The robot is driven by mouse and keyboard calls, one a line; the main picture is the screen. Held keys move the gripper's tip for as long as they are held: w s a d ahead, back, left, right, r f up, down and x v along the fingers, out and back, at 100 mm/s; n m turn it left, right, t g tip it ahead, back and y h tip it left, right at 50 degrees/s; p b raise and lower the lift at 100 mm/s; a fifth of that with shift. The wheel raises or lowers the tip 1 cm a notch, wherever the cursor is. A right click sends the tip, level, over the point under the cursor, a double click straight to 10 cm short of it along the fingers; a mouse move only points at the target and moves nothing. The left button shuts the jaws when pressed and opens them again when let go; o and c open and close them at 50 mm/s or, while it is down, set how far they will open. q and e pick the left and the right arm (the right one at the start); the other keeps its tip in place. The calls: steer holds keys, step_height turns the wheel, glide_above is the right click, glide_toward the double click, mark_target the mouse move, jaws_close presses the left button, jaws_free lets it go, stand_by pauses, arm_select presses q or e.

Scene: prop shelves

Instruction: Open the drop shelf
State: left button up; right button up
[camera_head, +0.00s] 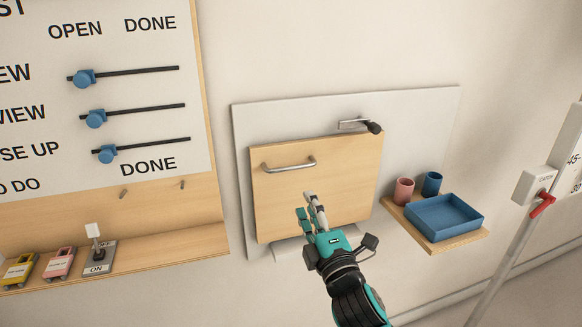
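The drop shelf (280,200) is a light wood panel standing upright and flat against a grey backboard (420,125) on the wall. A metal bar handle (290,165) is fixed near its top left. A latch with a dark knob (374,127) sits at its top edge, right of centre; its lever lies roughly level. My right gripper (306,204) is in front of the panel's lower middle, below and right of the handle. Its fingers are seen nearly edge-on, so I cannot tell how far apart they are. No contact with the handle or latch shows. My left gripper is out of view.
A small wooden shelf (458,242) at right holds a blue tray (445,217), a pink cup (403,190) and a blue cup (432,184). At left are a slider board (150,60) and a ledge (150,250) with toy cars and a switch. A post with a red lever (542,204) stands far right.

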mark_target(291, 168)
steer(key=p+x, duration=0.1)
steer(key=x, duration=1.2)
steer(key=shift+w+f, duration=0.1)
steer(key=shift+w, duration=0.05)
steer(key=shift+c, duration=0.3)
jaws_close()
